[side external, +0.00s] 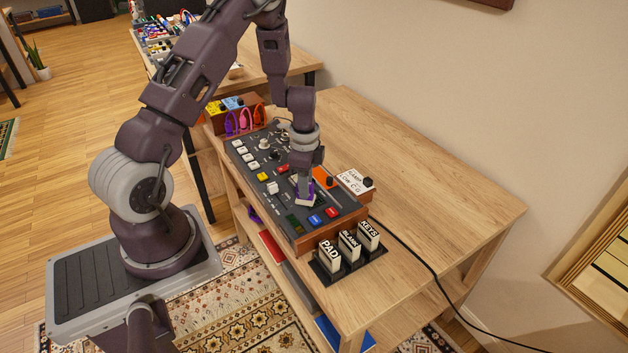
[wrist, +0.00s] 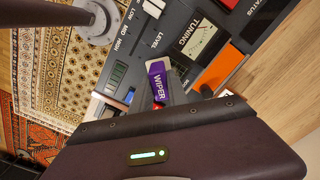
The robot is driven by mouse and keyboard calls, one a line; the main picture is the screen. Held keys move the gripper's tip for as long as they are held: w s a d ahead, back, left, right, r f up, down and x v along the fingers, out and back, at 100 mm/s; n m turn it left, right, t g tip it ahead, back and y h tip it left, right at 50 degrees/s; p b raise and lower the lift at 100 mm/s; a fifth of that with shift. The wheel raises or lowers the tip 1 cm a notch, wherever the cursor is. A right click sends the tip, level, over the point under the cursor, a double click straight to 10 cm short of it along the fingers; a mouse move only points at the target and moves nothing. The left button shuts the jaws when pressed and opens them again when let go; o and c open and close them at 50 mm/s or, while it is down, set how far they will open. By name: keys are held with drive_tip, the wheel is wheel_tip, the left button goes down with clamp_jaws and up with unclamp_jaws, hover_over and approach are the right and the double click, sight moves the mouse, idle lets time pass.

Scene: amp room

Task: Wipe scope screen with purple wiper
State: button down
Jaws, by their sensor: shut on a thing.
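My gripper (side external: 306,188) points down over the right part of the dark control console (side external: 262,172). It is shut on the purple wiper (side external: 311,187), whose pale lower end is at or close to the panel; I cannot tell if it touches. A dark patch of panel lies around the wiper's end. A pale meter marked TUNING (wrist: 199,39) is beside the wiper.
Blue (side external: 316,219) and red (side external: 333,212) buttons lie near the console's front end. An orange box (side external: 325,178) and a white labelled box (side external: 355,183) stand beside it. Labelled blocks (side external: 349,246) stand in front. A black cable (side external: 424,262) crosses the table; the table's right side is clear.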

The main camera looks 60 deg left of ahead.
drive_tip(key=shift+s, duration=0.45)
drive_tip(key=shift+w, duration=2.75)
wheel_tip(320, 180, up, 8)
drive_tip(key=shift+r, duration=0.15)
drive_tip(key=w+d+f+m, duration=0.2)
drive_tip(key=w+d+m, duration=0.1)
drive_tip(key=w+d, duration=0.7)
drive_tip(key=w+d+f+m, duration=0.1)
drive_tip(key=w+d+m, duration=0.2)
drive_tip(key=d, duration=0.5)
drive_tip(key=w+d+m, duration=0.3)
drive_tip(key=d, duration=0.5)
drive_tip(key=f, duration=1)
drive_tip(key=shift+s+d, duration=0.1)
drive_tip(key=shift+d, duration=0.15)
drive_tip(key=shift+f, duration=0.1)
